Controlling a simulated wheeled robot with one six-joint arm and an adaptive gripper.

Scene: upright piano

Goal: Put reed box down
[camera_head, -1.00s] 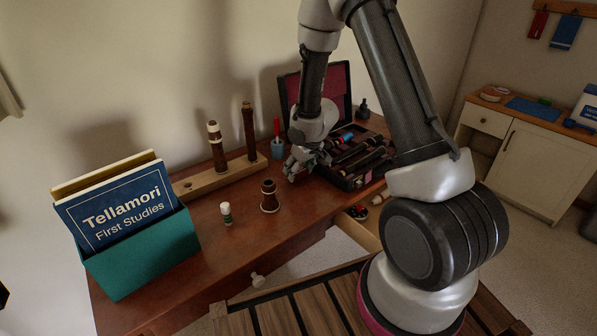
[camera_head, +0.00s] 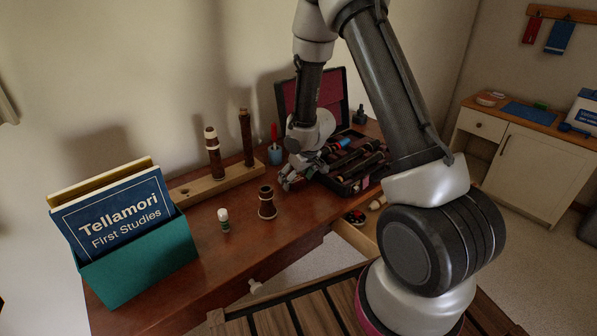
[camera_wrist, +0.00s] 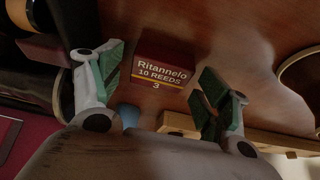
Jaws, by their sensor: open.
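The dark red reed box (camera_wrist: 162,68), labelled "Ritannelo 10 REEDS 3", rests on the brown desk top in the wrist view. My gripper (camera_wrist: 158,84) is open, with one green-padded finger on each side of the box and visible gaps between pads and box. In the head view my gripper (camera_head: 296,176) is low over the desk (camera_head: 240,240), left of the open instrument case (camera_head: 358,188). The reed box cannot be made out there behind my fingers.
A wooden peg stand (camera_head: 215,184) with upright joints and a blue cup (camera_head: 275,154) stand behind my gripper. A dark wooden bell piece (camera_head: 267,203) and a small white-green tube (camera_head: 224,220) stand in front-left. A teal book box (camera_head: 145,265) is at left.

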